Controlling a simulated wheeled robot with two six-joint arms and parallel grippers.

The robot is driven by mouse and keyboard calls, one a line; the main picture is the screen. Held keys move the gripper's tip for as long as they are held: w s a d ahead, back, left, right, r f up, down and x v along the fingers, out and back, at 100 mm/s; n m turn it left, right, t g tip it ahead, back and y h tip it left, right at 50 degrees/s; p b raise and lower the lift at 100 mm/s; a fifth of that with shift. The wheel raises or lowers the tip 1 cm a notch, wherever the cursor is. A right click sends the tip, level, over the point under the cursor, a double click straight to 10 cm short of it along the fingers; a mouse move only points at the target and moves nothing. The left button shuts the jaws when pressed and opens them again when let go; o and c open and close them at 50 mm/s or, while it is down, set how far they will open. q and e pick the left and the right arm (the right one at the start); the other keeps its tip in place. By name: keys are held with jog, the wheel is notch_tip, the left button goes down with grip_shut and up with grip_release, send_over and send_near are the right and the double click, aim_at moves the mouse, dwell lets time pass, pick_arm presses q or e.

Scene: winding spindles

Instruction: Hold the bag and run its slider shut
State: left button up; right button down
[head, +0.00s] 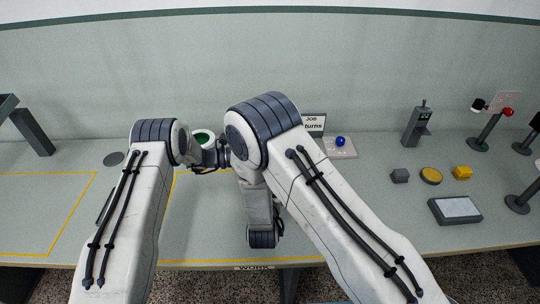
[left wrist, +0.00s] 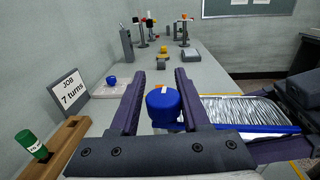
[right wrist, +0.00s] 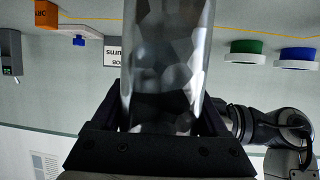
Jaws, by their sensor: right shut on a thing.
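The bag (left wrist: 245,112) shows in the left wrist view as a clear, silvery sheet with a blue edge. A blue knob with a white mark (left wrist: 164,104), apparently the slider, stands between the fingers of my left gripper (left wrist: 160,76). Those fingers are apart, one on each side of it; I cannot tell whether they touch it. In the right wrist view my right gripper (right wrist: 162,112) is shut on the clear, faceted bag (right wrist: 170,60), which hides much of the view. In the head view my arms hide the bag and slider.
A "JOB 7 turns" sign (left wrist: 71,92) and a blue button on a pale plate (head: 340,142) stand at the back. A green-topped item (left wrist: 31,143) sits in a brown holder. Small blocks, a flat panel (head: 455,210) and stands occupy the right side. The left table area is mostly clear.

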pick_arm(q)
jog(key=shift+o, duration=1.3)
jog(key=a, duration=1.2)
jog(key=shift+s, duration=0.4)
pick_arm(e)
grip_release()
